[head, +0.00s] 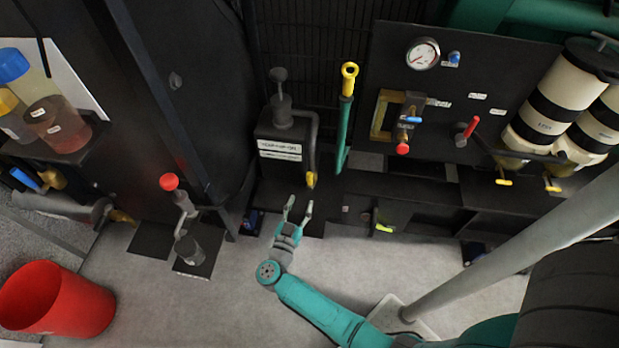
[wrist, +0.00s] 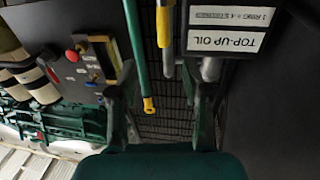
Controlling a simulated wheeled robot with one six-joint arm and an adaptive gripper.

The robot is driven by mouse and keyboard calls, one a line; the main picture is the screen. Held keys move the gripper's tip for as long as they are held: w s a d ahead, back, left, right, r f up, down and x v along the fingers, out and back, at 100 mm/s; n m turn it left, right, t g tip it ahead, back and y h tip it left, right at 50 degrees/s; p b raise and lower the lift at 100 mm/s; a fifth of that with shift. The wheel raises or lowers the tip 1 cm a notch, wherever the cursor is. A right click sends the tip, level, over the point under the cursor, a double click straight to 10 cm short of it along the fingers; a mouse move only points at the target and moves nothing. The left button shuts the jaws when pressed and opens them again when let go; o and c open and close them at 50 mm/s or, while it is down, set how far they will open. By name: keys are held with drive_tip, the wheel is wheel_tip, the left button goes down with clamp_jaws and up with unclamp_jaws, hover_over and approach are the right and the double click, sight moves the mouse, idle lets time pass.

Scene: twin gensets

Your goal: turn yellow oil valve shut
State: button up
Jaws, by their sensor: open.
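A yellow handle (head: 311,179) sits at the lower end of the grey pipe that curves down from the black top-up oil box (head: 279,140). In the wrist view the yellow handle (wrist: 165,24) shows large at the top, beside the "TOP-UP OIL" label (wrist: 228,38). My gripper (head: 299,204) is open and empty, just below the handle in the head view and apart from it. In the wrist view its two fingers (wrist: 159,78) stand either side of the space below the handle. I cannot tell the remaining distance in depth.
A green bar with a yellow ring end (head: 349,78) stands right of the box. A panel with a gauge (head: 423,54) and a red lever (head: 471,127) is further right. Two yellow handles (head: 504,182) hang under the cream filters.

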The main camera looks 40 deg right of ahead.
sight(309, 181)
drive_tip(key=shift+g, duration=0.4)
drive_tip(key=x, duration=0.5)
drive_tip(key=w+x, duration=0.1)
drive_tip(key=x, duration=0.5)
drive_tip(key=shift+a+f, duration=0.15)
drive_tip(key=shift+f, duration=0.1)
clamp_jaws()
